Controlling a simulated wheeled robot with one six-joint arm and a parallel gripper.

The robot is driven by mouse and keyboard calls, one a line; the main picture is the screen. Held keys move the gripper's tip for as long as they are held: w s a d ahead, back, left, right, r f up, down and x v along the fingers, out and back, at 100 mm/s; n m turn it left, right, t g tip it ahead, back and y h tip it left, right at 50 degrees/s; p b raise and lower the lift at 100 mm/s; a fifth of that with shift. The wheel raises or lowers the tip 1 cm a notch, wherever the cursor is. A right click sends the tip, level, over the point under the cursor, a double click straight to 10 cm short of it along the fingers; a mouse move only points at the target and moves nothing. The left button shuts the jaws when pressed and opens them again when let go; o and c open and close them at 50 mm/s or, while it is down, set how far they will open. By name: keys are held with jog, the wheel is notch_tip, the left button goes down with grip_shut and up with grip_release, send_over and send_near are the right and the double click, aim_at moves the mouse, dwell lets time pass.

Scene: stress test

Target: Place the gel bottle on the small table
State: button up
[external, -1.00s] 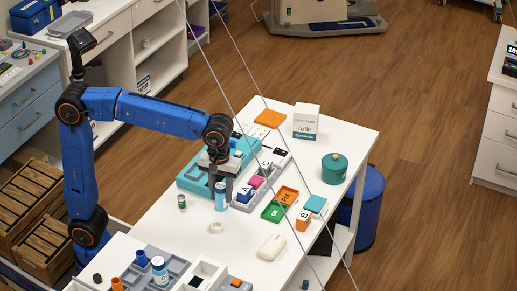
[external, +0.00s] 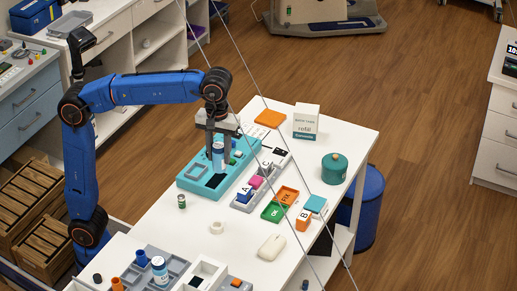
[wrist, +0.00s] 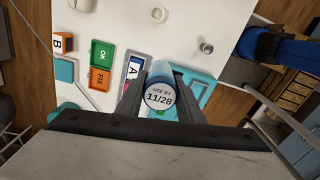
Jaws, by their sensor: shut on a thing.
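The gel bottle (external: 218,156) is blue and white. It is upright between the fingers of my gripper (external: 218,143), which is shut on it. In the external view it shows in front of the teal tray (external: 195,184) on the white table (external: 160,212); its exact height above the tray I cannot tell. In the wrist view the bottle (wrist: 160,92) is seen from its top, with a round label reading "USE BY 11/28", between the two dark fingers (wrist: 160,98). My fingers hide part of its sides.
A grey tray with lettered blocks (external: 255,188), green and orange bins (external: 280,204), a small green can (external: 181,202), a white tape ring (external: 216,228) and a teal pot (external: 334,168) stand on the table. A grey compartment tray (external: 180,266) is at the front. Thin cables cross the view.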

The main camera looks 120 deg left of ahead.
aim_at(219, 146)
jog(key=r, duration=0.4)
jog(key=shift+w+d+r, duration=0.25)
jog(key=shift+d, duration=0.1)
jog(key=w+d+m, duration=0.2)
jog(key=w+d, duration=0.1)
jog(key=d, duration=0.9)
jog(key=w+d+m, duration=0.2)
jog(key=w+d, duration=0.1)
jog(key=d, duration=0.9)
jog(key=w+d+m, duration=0.2)
jog(key=d+m, duration=0.1)
jog(key=d, duration=0.9)
jog(key=s+d+f+m, duration=0.1)
jog(key=s+d+m, duration=0.15)
jog(key=d, duration=1.25)
jog(key=shift+n, duration=0.25)
jog(key=shift+s+f, duration=0.2)
jog(key=shift+f, duration=5.35)
jog(key=shift+f, duration=0.2)
jog(key=o, duration=1.3)
notch_tip(219, 146, up, 12)
